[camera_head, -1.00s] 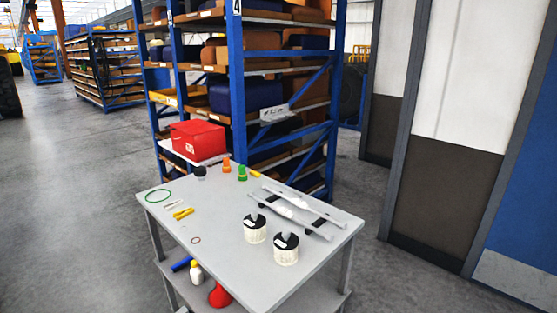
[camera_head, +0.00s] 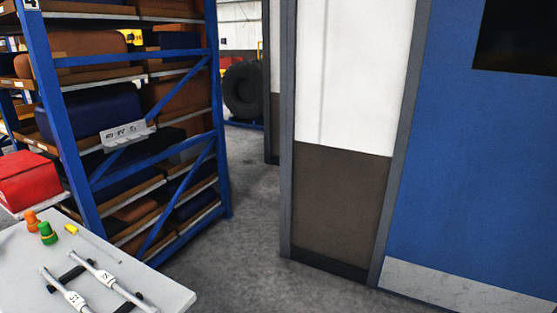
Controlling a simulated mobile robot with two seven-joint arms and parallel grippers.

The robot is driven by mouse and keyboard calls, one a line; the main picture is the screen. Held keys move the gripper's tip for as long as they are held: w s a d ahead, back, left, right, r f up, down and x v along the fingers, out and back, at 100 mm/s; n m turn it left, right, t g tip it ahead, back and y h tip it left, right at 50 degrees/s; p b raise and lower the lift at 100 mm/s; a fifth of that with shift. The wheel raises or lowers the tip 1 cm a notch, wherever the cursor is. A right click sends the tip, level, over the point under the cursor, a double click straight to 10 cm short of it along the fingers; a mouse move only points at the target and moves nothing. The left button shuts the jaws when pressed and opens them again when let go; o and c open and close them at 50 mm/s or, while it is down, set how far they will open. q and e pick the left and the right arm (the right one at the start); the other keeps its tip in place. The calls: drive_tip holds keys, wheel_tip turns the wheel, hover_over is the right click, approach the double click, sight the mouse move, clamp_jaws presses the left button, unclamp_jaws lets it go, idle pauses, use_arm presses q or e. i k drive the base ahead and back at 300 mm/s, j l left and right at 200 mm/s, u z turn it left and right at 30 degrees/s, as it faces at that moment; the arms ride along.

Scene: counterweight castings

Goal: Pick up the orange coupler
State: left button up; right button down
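The orange coupler (camera_head: 31,220) stands on the far left part of the grey table (camera_head: 172,296), at the left of the head view. A green coupler (camera_head: 47,233) stands right beside it, a little nearer to me. Neither of my grippers shows in the head view, so nothing can be seen of what they hold.
Two labelled grey bars (camera_head: 104,277) rest across dark supports on the table. A red box (camera_head: 27,180) stands at the left edge. A blue shelf rack (camera_head: 223,165) is behind; a wall panel (camera_head: 340,205) stands right, with grey floor (camera_head: 240,270) between.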

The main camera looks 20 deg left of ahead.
sight(30, 218)
drive_tip(key=i+u, duration=0.1)
drive_tip(key=i, duration=0.6)
drive_tip(key=i+l+u, duration=0.15)
drive_tip(key=i, duration=0.6)
drive_tip(key=i+j+u, duration=0.1)
drive_tip(key=i+u, duration=0.5)
drive_tip(key=u, duration=0.2)
drive_tip(key=i+u, duration=0.4)
drive_tip(key=i+l+u, duration=0.15)
drive_tip(key=u, duration=0.25)
